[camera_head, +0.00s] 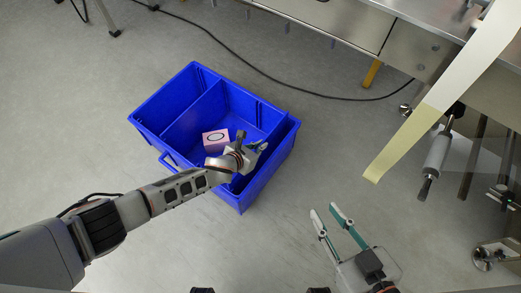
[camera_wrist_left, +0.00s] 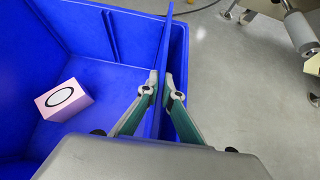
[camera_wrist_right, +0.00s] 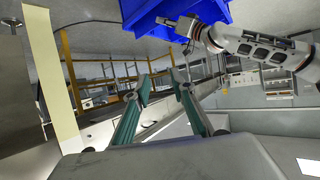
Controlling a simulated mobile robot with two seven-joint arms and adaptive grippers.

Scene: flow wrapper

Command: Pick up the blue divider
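The blue divider (camera_head: 278,131) stands upright in the blue crate (camera_head: 165,93), close to its right wall. It shows as a thin panel in the left wrist view (camera_wrist_left: 165,40). My left gripper (camera_head: 257,146) is over the right part of the crate. In the left wrist view its fingertips (camera_wrist_left: 161,88) sit on both sides of the divider's top edge, with almost no gap, and look shut on it. The divider's lower part is hidden. My right gripper (camera_head: 325,211) is open and empty above the floor, right of the crate; its spread fingers show in the right wrist view (camera_wrist_right: 161,86).
A pink box (camera_head: 215,140) with a dark oval lies inside the crate, left of the divider. Another blue partition (camera_head: 195,105) stands further left. A steel machine (camera_head: 420,50) with a hanging film strip (camera_head: 405,145) is at the right. A black cable crosses the floor.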

